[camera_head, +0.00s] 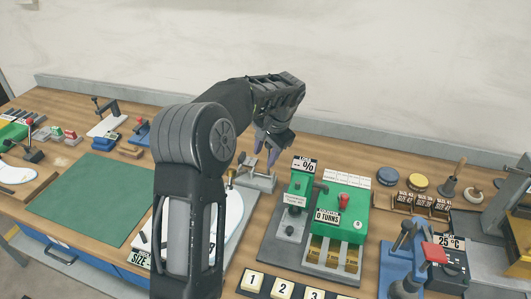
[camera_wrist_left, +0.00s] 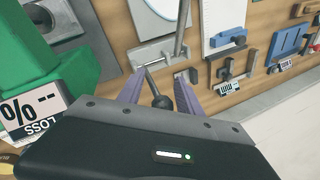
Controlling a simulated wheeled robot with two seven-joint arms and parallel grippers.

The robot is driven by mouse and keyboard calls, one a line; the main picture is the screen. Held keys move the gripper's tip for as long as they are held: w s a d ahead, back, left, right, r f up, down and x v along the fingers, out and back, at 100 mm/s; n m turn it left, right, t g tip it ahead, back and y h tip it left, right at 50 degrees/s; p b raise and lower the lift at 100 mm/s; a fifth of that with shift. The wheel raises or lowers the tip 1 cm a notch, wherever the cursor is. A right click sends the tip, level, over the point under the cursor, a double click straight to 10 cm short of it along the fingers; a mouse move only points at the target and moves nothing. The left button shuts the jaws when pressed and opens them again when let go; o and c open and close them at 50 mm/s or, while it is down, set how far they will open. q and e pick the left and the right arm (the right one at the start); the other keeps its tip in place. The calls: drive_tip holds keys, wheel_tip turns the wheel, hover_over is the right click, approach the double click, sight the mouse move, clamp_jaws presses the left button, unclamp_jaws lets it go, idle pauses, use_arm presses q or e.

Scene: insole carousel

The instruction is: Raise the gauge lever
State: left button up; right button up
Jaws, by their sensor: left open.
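My left gripper (camera_head: 266,152) is open, with its purple fingers pointing down over a small grey metal stand (camera_head: 256,179) beside the white round plate (camera_head: 234,212). In the left wrist view a lever with a dark ball knob (camera_wrist_left: 161,101) shows between the two open fingers of my left gripper (camera_wrist_left: 161,77). Its thin rod runs up to the grey stand (camera_wrist_left: 156,53). I cannot tell whether a finger touches the knob. In the head view the lever is largely hidden by the gripper. My right gripper is not in view.
A green press (camera_head: 343,208) with a turns counter stands right of the stand, and a green block with a percent sign (camera_wrist_left: 30,100) is close to the gripper. A green mat (camera_head: 95,198) lies left. My left arm covers part of the round plate.

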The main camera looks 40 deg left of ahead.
use_arm(q)
drive_tip(key=shift+r, duration=0.15)
drive_tip(key=p+v, duration=0.2)
drive_tip(key=v, duration=0.1)
drive_tip(key=shift+w+a+p, duration=0.15)
drive_tip(key=shift+w+p, duration=0.2)
drive_tip(key=p+v, duration=0.2)
drive_tip(key=v, duration=0.1)
drive_tip(key=shift+w+r+p, duration=0.1)
drive_tip(key=shift+w+p, duration=0.2)
drive_tip(key=shift+w+d+r+p, duration=0.15)
drive_tip(key=shift+r+p, duration=0.05)
drive_tip(key=shift+r, duration=0.4)
drive_tip(key=shift+w+d+r+p, duration=0.1)
drive_tip(key=shift+r+p, duration=0.05)
drive_tip(key=shift+r, duration=0.45)
drive_tip(key=shift+r, duration=0.1)
approach(268, 144)
wheel_tip(268, 144, up, 3)
drive_tip(key=w, duration=0.1)
drive_tip(key=shift+w+d, duration=0.15)
drive_tip(key=shift+d, duration=0.2)
